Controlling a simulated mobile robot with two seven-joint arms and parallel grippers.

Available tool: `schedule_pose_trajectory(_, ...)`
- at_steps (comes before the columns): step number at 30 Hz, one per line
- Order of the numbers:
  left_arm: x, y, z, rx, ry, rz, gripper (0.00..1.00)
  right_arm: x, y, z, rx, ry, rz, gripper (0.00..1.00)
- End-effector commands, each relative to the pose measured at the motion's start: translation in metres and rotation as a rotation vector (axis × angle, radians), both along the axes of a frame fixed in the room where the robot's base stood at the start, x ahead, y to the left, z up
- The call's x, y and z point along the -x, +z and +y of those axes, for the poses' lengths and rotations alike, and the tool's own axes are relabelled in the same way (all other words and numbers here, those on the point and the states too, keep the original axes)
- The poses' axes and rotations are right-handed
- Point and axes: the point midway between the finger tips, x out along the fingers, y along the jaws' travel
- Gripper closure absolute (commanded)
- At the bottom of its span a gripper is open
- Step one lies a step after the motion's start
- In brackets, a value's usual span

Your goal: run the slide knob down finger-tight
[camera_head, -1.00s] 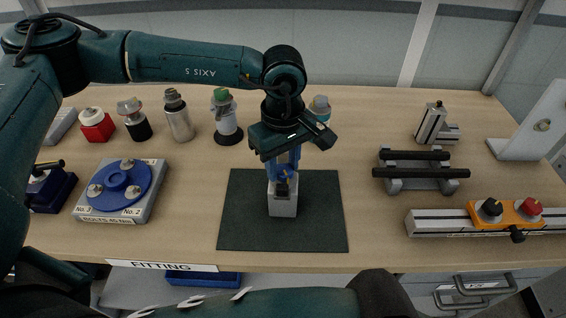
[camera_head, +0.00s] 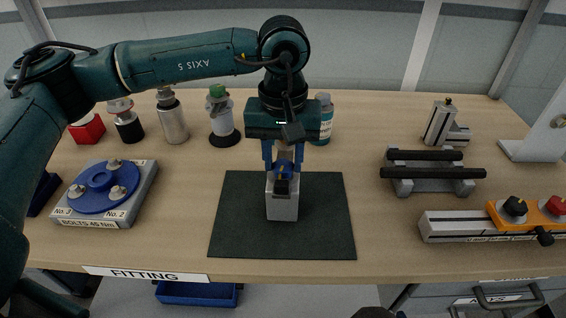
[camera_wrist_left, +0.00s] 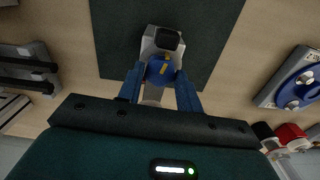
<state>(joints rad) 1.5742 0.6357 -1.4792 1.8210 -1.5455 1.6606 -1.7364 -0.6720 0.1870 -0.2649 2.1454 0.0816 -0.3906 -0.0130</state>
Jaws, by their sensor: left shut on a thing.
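A blue knob with a yellow mark (camera_head: 284,168) sits on a small grey block (camera_head: 283,207) with a black part on its near side, standing on the dark green mat (camera_head: 326,225). In the left wrist view the knob (camera_wrist_left: 160,70) lies between my two blue fingers, with the black part (camera_wrist_left: 167,39) beyond it. My left gripper (camera_head: 283,165) points down from above and is shut on the blue knob. The fingers partly hide the knob in the head view.
An orange slide carriage (camera_head: 527,219) with black and red knobs sits on a rail at right. A grey stand with black bars (camera_head: 430,172) is behind it. The mat around the block is clear.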

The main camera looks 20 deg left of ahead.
Motion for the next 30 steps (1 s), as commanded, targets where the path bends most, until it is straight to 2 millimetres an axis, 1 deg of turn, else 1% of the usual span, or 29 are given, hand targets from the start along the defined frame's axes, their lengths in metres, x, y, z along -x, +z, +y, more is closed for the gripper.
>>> schedule_pose_trajectory(1, 0.0003, -0.0017, -0.0008, 0.002, -0.017, 0.001, 0.87, -0.0002, -0.0020, -0.0006, -0.006, -0.005, -0.001, 0.64)
schedule_pose_trajectory(6, 0.0006, -0.0008, -0.0006, 0.000, -0.054, 0.002, 0.87, -0.0019, 0.0000, -0.0007, -0.020, -0.019, -0.005, 0.64)
schedule_pose_trajectory(20, 0.0007, 0.0001, -0.0008, 0.001, -0.065, 0.003, 0.87, -0.0014, -0.0007, 0.0005, -0.024, -0.019, -0.003, 0.64)
schedule_pose_trajectory(21, 0.0007, 0.0001, -0.0008, 0.000, -0.065, 0.002, 0.61, -0.0011, -0.0011, 0.0006, -0.024, -0.019, -0.002, 0.64)
schedule_pose_trajectory(28, 0.0004, 0.0000, -0.0005, 0.000, -0.063, 0.001, 0.43, 0.0001, -0.0030, 0.0008, -0.020, -0.013, 0.001, 0.64)
schedule_pose_trajectory(30, 0.0003, 0.0000, -0.0005, 0.000, -0.063, 0.001, 0.43, 0.0003, -0.0033, 0.0008, -0.019, -0.013, 0.002, 0.64)
